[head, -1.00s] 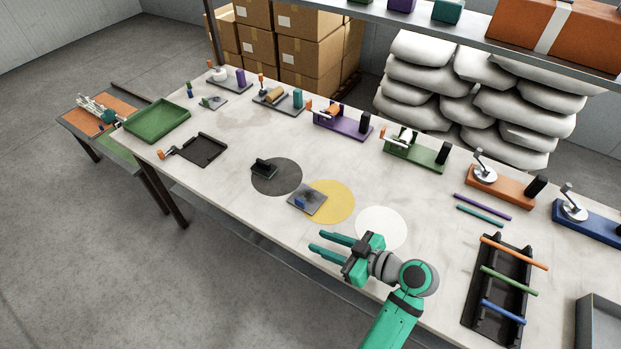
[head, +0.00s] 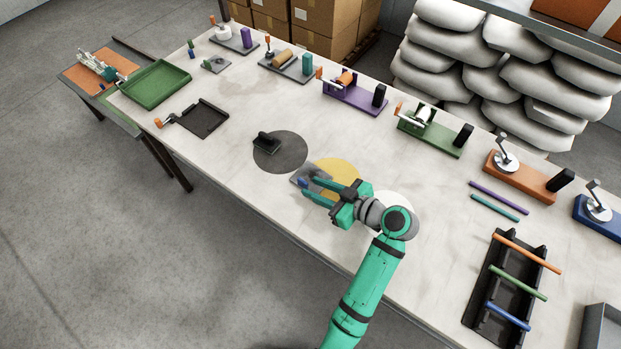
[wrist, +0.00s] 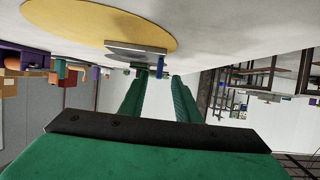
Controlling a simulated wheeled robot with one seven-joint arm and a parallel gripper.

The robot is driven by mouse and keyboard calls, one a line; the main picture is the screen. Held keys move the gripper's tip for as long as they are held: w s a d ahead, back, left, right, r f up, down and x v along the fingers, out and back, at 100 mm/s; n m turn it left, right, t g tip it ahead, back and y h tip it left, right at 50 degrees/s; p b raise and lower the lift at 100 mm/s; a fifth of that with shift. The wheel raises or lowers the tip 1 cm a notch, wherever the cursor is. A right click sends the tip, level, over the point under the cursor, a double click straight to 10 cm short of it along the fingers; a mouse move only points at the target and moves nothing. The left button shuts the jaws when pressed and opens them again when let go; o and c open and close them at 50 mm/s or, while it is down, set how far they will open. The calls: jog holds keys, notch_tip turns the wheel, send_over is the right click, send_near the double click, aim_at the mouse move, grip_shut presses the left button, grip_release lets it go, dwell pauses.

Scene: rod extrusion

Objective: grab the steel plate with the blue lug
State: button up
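The steel plate (head: 316,173) lies flat, partly over the left edge of the yellow disc (head: 336,171). Its small blue lug (head: 303,182) stands up near the plate's left side. My green gripper (head: 306,187) is open, with its fingers reaching left over the plate. In the wrist view, which is upside down, the plate (wrist: 135,48) shows beyond the fingertips. The blue lug (wrist: 160,70) appears in the gap between the fingers (wrist: 160,76), with space on both sides. The fingers partly cover the plate in the head view.
A dark plate with a black lug (head: 265,142) lies on the dark grey disc (head: 283,155) behind. My arm partly covers a white disc (head: 401,205). A black rack with coloured rods (head: 496,319) stands at right. Fixtures line the back edge.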

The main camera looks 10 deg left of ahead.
aim_at(304, 182)
jog(key=x, duration=0.5)
jog(key=shift+w+r, duration=0.1)
jog(key=shift+r, duration=0.05)
grip_shut()
